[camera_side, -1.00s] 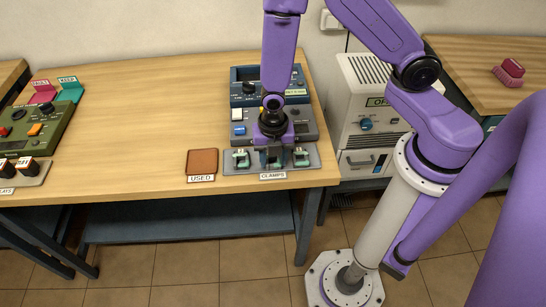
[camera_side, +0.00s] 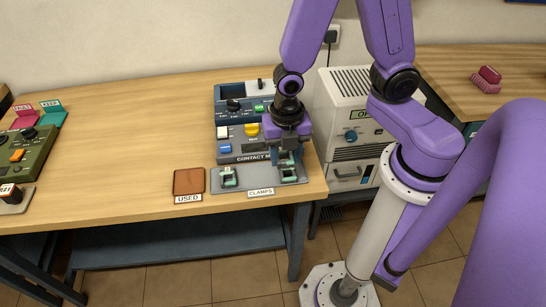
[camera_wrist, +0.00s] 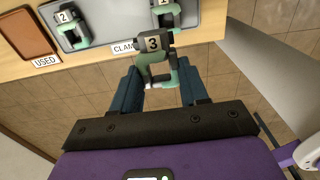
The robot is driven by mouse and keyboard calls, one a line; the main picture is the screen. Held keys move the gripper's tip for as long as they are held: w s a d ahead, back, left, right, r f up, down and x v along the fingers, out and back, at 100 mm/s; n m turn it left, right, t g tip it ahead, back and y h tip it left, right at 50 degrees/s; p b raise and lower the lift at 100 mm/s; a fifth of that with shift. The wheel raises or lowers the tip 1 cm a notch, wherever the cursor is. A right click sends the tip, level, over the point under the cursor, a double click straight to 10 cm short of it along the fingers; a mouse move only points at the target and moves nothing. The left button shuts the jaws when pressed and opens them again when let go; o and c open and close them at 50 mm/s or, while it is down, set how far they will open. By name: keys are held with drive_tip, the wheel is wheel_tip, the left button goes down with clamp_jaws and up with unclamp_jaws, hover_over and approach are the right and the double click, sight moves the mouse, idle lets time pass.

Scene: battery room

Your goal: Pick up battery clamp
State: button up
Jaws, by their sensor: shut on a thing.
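My gripper (camera_wrist: 158,76) is shut on a battery clamp marked 3 (camera_wrist: 155,58), dark with pale green jaws. In the wrist view the clamp stands between my two dark blue fingers, in front of the tray's edge. In the side view my gripper (camera_side: 285,150) is above the right part of the grey clamp tray (camera_side: 258,186), and the held clamp is partly hidden there. A clamp marked 2 (camera_wrist: 72,28) sits at the tray's left. Another clamp (camera_wrist: 165,14), apparently marked 1, sits at its right, cut off by the top of the wrist view.
A brown pad labelled USED (camera_side: 189,181) lies left of the tray. A contact device (camera_side: 240,143) with knobs stands right behind the tray. A white cabinet (camera_side: 350,110) stands right of the bench.

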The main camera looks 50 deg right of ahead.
drive_tip(key=s+d+r, duration=0.2)
drive_tip(key=s+r, duration=0.1)
drive_tip(key=s, duration=0.4)
drive_tip(key=shift+d+r, duration=0.2)
drive_tip(key=shift+d, duration=0.15)
drive_tip(key=shift+s, duration=0.1)
idle(0.6)
drive_tip(key=w, duration=2.5)
drive_tip(key=w+d+f, duration=0.3)
drive_tip(key=w+d, duration=1.4)
drive_tip(key=shift+t+h, duration=0.3)
drive_tip(key=shift+s+a+f, duration=0.1)
drive_tip(key=shift+s+f, duration=0.05)
drive_tip(key=shift+f, duration=1.25)
drive_tip(key=shift+s+a+f, duration=0.1)
drive_tip(key=shift+f, duration=1.25)
drive_tip(key=shift+f, duration=0.9)
